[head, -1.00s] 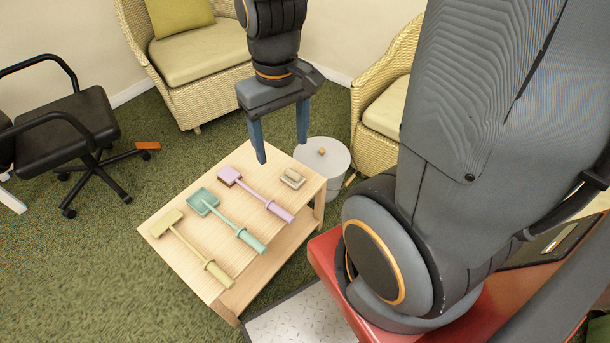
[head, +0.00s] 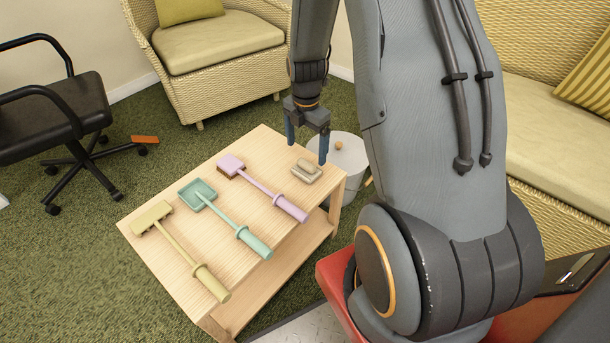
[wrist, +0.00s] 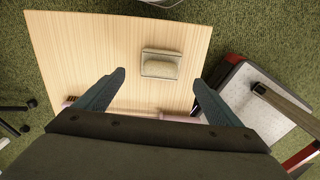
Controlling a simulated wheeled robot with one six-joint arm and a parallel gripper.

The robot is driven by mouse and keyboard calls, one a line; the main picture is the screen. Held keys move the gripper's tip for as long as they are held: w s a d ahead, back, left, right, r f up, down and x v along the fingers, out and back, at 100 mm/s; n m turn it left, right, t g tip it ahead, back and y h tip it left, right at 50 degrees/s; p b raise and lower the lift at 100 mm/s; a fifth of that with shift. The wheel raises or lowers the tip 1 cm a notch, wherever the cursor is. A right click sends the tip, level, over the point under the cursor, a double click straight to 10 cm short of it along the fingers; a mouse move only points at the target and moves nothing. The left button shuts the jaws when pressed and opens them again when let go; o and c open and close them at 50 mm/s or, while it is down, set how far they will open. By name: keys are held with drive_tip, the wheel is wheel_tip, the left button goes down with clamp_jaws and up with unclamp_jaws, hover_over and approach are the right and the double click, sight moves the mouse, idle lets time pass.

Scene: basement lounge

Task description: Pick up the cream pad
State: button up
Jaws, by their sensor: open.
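The cream pad (head: 308,167) is a small block with a raised top part, lying at the right end of the wooden table's top. It also shows in the wrist view (wrist: 160,66), ahead of the fingertips and roughly midway between them. My gripper (head: 307,152) is open and empty. In the wrist view the fingers (wrist: 162,80) point toward the pad with gaps on both sides. I cannot tell the exact height of the fingertips above the table.
The wooden table (head: 262,152) also bears a purple tool (head: 262,187), a teal tool (head: 222,215) and a yellow tool (head: 180,248). A round grey bin (head: 345,158) stands just behind the table's right end. Wicker chairs and a black office chair (head: 50,110) surround it.

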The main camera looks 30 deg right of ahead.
sight(306, 163)
wheel_tip(306, 163, down, 8)
drive_tip(key=shift+d+f+b, duration=0.1)
drive_tip(key=shift+f+b, duration=0.05)
drive_tip(key=shift+b, duration=0.8)
drive_tip(key=c, duration=1.2)
